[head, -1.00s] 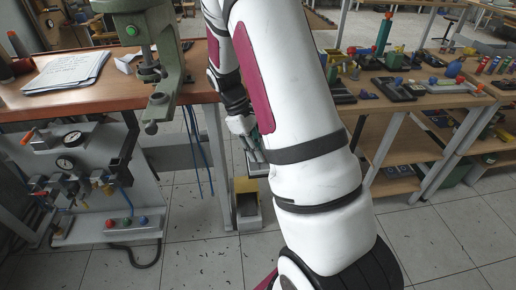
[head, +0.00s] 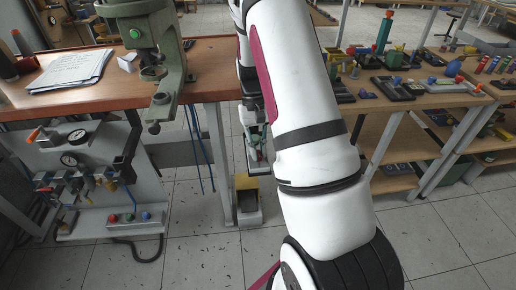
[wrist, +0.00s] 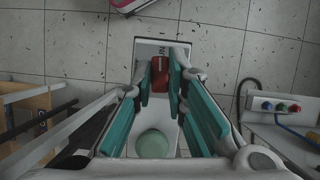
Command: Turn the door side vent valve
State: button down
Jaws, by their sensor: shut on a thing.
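In the wrist view, a red part (wrist: 160,73), apparently a valve handle, lies between the teal fingertips of my gripper (wrist: 161,84). The gripper is shut on it. Behind it is a pale plate (wrist: 143,51) with dark lettering, partly hidden by the fingers. A pale green disc (wrist: 152,145) shows lower between the fingers. In the head view, my gripper (head: 256,155) is low beside the workbench leg, partly hidden by my arm. The red part cannot be made out there.
A pneumatic panel (head: 95,195) with gauges, valves and coloured buttons stands at left under the wooden workbench (head: 207,82). A yellow-topped floor box (head: 247,184) stands below my gripper. A parts-laden shelf (head: 415,98) is at right. Tiled floor is open in front.

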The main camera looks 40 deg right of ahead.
jog(key=shift+m, duration=0.6)
jog(key=c, duration=1.6)
grip_release()
jog(key=shift+r, duration=0.1)
jog(key=v, duration=1.1)
jog(key=shift+d+r, duration=0.3)
jog(key=shift+r, duration=0.1)
